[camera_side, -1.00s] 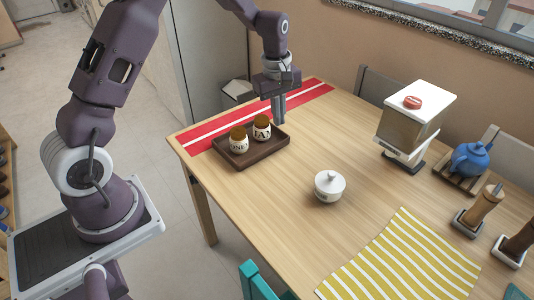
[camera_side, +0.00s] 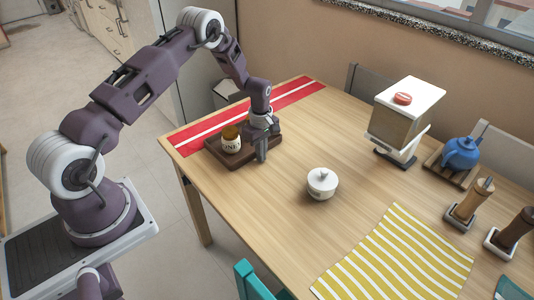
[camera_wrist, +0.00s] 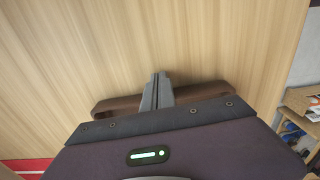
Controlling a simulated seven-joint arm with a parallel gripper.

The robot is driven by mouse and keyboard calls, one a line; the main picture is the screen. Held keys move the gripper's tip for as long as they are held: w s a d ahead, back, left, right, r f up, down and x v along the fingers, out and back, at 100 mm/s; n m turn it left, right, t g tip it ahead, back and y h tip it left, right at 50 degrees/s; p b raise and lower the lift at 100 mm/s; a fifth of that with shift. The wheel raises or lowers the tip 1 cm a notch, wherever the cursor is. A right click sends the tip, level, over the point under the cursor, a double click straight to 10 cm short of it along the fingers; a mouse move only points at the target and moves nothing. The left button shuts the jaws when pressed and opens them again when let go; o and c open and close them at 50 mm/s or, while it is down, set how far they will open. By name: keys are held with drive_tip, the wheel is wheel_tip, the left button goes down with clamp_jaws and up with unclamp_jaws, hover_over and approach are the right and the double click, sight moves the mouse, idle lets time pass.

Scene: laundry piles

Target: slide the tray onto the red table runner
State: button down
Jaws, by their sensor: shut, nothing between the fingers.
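The dark brown tray (camera_side: 214,151) lies on the wooden table beside the red table runner (camera_side: 203,124), which has a white stripe. Its far edge is close to the runner; I cannot tell whether they overlap. A jar with an orange-brown lid (camera_side: 231,141) stands in the tray; the second jar is hidden behind my gripper. My gripper (camera_side: 262,157) is shut and empty, pointing down at the tray's near right side. In the wrist view, its fingertips (camera_wrist: 160,77) reach past the tray's rim (camera_wrist: 117,106) over bare wood. Contact is unclear. A runner corner (camera_wrist: 25,166) shows there.
A white lidded bowl (camera_side: 321,184) stands right of the tray on bare table. Farther right are a yellow striped cloth (camera_side: 395,255), a dispenser with a white top (camera_side: 398,120), a blue teapot (camera_side: 461,153) and two mills. The runner's far end is clear.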

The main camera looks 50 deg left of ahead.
drive_tip(key=shift+a, duration=0.35)
drive_tip(key=a, duration=1.3)
drive_tip(key=shift+s, duration=0.35)
